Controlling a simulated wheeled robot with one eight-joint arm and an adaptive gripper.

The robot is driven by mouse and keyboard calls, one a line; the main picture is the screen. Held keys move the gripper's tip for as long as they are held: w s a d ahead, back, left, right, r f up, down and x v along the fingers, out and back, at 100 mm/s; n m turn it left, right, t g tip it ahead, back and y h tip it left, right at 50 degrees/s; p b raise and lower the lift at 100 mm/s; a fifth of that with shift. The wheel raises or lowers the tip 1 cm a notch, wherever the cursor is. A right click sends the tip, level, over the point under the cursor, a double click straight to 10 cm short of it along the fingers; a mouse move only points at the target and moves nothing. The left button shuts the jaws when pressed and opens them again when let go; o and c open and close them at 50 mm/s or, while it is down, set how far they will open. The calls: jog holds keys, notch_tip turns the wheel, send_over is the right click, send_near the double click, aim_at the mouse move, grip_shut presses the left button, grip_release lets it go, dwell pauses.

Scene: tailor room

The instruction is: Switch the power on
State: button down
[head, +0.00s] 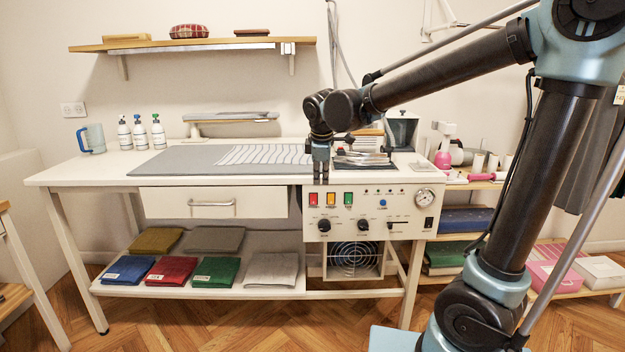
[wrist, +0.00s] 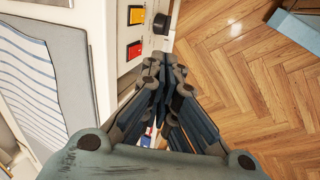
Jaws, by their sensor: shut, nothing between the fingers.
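The control panel (head: 370,227) is the white front of a unit under the table's right half. It carries a red switch (head: 313,199), a yellow-orange switch (head: 331,199) and a green switch (head: 348,198) in a row. A small black switch (head: 428,223) sits at its lower right. I cannot tell which one is the power. My gripper (head: 321,181) is shut and empty, pointing down by the panel's top edge, above the red and yellow switches. In the wrist view the red switch (wrist: 134,49) and yellow switch (wrist: 136,15) lie just left of my gripper (wrist: 166,66).
The panel also has black knobs (head: 324,225), a blue button (head: 382,203) and a gauge (head: 424,195). A drawer (head: 213,203) is left of it. Folded cloths (head: 170,271) lie on the shelf below. The wooden floor (head: 240,325) in front is clear.

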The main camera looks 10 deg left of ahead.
jog(key=s+d+f+m, duration=0.1)
jog(key=d+m, duration=0.2)
jog(key=d, duration=0.5)
jog(key=s+d+f+m+h, duration=0.1)
jog(key=d+m, duration=0.2)
jog(key=d, duration=0.5)
jog(key=s+d+f+m, duration=0.1)
jog(key=d+m, duration=0.1)
jog(key=d, duration=0.6)
jog(key=s+d+f+m+g, duration=0.1)
jog(key=s+d+f+m, duration=1)
jog(key=s+d, duration=0.4)
jog(key=shift+d+f+m+g, duration=0.25)
jog(key=shift+f+m+g, duration=0.15)
